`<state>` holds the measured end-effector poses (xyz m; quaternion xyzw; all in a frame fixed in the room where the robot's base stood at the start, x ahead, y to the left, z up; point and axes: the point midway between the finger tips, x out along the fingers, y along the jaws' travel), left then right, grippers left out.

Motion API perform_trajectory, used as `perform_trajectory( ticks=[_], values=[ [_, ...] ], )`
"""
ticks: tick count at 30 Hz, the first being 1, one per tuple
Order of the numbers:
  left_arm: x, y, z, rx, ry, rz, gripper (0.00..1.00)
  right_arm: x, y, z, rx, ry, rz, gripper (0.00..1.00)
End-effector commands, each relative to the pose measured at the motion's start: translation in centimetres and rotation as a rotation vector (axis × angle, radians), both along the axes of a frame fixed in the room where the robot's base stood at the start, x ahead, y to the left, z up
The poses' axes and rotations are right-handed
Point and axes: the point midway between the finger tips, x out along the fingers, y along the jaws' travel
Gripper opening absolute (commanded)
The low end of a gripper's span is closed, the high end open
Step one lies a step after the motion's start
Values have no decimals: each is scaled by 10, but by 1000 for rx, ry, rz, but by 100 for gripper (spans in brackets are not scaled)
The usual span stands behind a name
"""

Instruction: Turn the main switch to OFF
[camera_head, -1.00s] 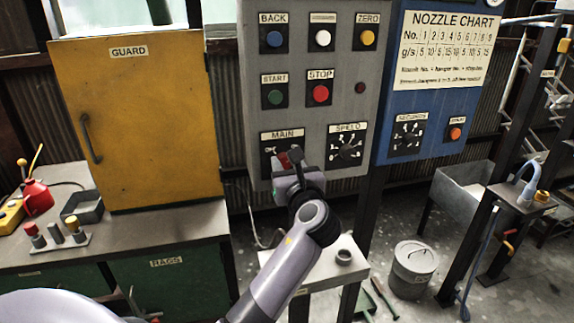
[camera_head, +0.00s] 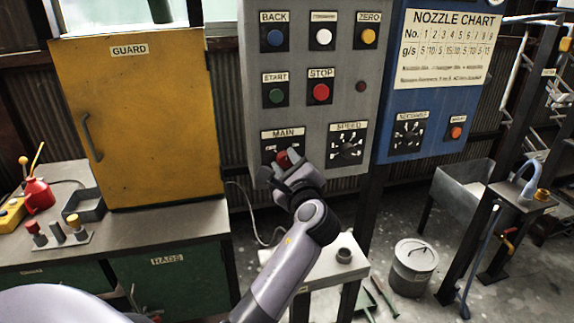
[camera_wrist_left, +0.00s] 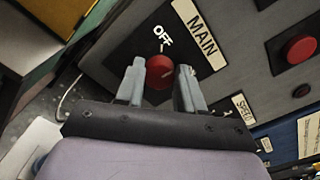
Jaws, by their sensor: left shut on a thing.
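The main switch is a red rotary knob (camera_head: 283,157) on a black plate labelled MAIN, low on the grey control panel (camera_head: 345,100). My left gripper (camera_head: 280,167) is at the knob, and its fingers partly hide the knob and plate in the head view. In the left wrist view, the red knob (camera_wrist_left: 160,72) sits between the two fingers of the left gripper (camera_wrist_left: 162,70), which are shut on it. The OFF mark (camera_wrist_left: 162,37) shows just beyond the knob. I cannot tell where the knob's pointer stands. My right gripper is not in view.
The SPEED dial (camera_head: 347,147) is just right of the main switch, with the red STOP button (camera_head: 320,92) above. A yellow guard door (camera_head: 140,120) stands at left. A small white table (camera_head: 325,272) is below the panel.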

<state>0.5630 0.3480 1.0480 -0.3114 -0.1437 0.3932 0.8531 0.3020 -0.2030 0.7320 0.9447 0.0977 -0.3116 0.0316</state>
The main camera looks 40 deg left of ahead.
Motion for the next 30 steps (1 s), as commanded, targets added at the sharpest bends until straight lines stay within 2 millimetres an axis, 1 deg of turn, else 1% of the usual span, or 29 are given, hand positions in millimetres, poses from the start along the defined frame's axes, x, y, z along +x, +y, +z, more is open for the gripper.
perform_trajectory(
  ticks=[18, 24, 30],
  values=[
    [0, 1, -4, -375, -440, -1, 7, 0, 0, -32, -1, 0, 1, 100],
    [-1, 1, -4, -470, -551, 0, 7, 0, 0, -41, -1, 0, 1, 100],
    [-1, 1, -3, -533, -625, -1, 7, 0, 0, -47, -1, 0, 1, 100]
  ],
)
